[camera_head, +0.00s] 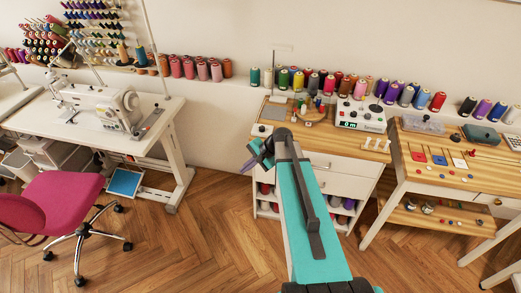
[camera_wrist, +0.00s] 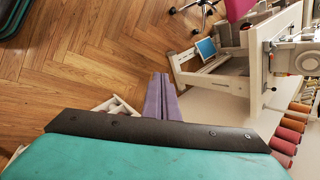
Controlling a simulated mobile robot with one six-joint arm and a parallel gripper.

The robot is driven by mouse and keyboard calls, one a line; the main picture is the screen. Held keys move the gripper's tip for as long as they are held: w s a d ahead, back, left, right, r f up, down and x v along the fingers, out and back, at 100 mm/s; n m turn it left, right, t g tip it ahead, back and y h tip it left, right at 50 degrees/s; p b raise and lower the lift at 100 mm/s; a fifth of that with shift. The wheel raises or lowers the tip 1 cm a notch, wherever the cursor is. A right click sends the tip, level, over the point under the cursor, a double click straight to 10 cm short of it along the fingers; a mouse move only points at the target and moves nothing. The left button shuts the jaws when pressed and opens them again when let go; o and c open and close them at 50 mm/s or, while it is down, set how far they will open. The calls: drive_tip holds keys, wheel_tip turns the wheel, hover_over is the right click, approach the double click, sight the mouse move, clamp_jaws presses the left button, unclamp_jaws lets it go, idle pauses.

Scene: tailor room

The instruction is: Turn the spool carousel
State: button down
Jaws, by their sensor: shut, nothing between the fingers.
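The spool carousel (camera_head: 316,119) looks like a low round wooden disc with several small coloured spools on it. It stands on the wooden top of the white cabinet, in the head view. My gripper (camera_head: 250,164) has purple fingers and is shut and empty. In the picture it appears left of and below the carousel, in front of the cabinet's left side, with a clear gap between them. In the wrist view the shut fingers (camera_wrist: 163,97) point over the wooden floor, and the carousel is not seen there.
A control box with a green display (camera_head: 359,117) stands right of the carousel. Large thread spools line the wall ledge behind. A sewing table (camera_head: 66,124) and pink chair (camera_head: 62,196) stand left; a wooden workbench (camera_head: 446,180) stands right.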

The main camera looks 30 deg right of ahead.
drive_tip(key=s+a+f+n+g+h+b, duration=0.2)
drive_tip(key=s+a+f+n+g+h, duration=0.25)
drive_tip(key=s+a+f+n, duration=0.7)
drive_tip(key=s+a+f+n+g+b, duration=0.1)
drive_tip(key=s+f+b, duration=0.3)
drive_tip(key=s+f, duration=0.6)
drive_tip(key=s+a+f+n+g+h+b, duration=0.1)
drive_tip(key=s+f+g+b, duration=0.3)
drive_tip(key=s+f, duration=0.7)
drive_tip(key=s+a, duration=0.1)
drive_tip(key=s, duration=0.4)
drive_tip(key=shift+s+g, duration=0.3)
drive_tip(key=shift+g, duration=0.05)
drive_tip(key=shift+s+f, duration=0.1)
